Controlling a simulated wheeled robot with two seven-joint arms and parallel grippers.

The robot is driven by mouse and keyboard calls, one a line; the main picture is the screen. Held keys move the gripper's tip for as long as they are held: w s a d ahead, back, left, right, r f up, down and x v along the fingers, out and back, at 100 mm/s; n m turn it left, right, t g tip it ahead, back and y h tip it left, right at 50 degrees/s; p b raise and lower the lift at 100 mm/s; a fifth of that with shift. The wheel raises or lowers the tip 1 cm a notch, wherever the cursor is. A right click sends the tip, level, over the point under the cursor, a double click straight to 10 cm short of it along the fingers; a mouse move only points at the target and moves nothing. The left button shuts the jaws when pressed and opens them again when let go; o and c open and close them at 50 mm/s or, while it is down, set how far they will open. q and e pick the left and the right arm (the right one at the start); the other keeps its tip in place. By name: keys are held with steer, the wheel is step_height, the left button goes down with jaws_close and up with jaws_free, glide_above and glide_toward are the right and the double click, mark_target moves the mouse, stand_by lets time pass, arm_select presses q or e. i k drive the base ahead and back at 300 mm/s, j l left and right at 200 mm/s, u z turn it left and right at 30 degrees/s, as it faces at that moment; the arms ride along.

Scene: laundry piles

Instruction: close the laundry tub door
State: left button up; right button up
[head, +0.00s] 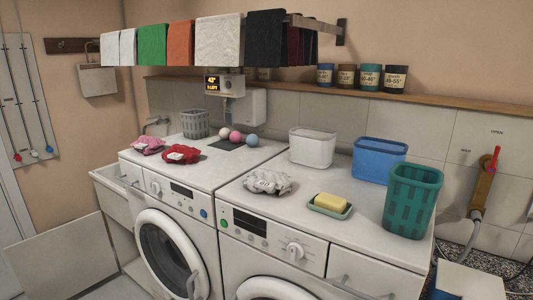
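The white laundry tub (108,180) stands at the left, beside the left washing machine. Its door (62,258) is a flat, pale grey panel at the lower left. The door stands open, swung out to the left away from the tub front. A narrow part of the open cabinet shows between the door and the left machine. The lower left part of the door is cut off by the picture edge. Neither of my grippers is in the head view.
The left washing machine (140,167) stands right of the tub, its round door (168,250) appearing shut. The right machine (285,248) bears baskets, a soap dish (330,210) and a pale cloth (268,182). A white box (470,282) stands at the lower right.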

mark_target(59, 262)
steer(key=i+j, duration=0.2)
steer(key=j, duration=0.25)
steer(key=i+j+u, duration=0.1)
steer(key=j, duration=0.35)
steer(key=i+j+u, duration=0.1)
steer(key=i+j, duration=0.15)
steer(key=j, duration=0.15)
steer(key=i+j, duration=0.25)
steer(key=j, duration=0.15)
steer(key=i+j+u, duration=0.1)
steer(key=j, duration=0.3)
steer(key=i+j, duration=0.4)
steer(key=j, duration=0.3)
steer(key=i+j, duration=0.15)
steer(key=j, duration=0.25)
steer(key=i+j, duration=0.1)
steer(key=j, duration=0.3)
steer(key=i+j, duration=0.15)
steer(key=j, duration=0.25)
steer(key=i+j, duration=0.1)
steer(key=j, duration=0.35)
steer(key=i+j, duration=0.15)
steer(key=j, duration=0.25)
steer(key=z, duration=0.05)
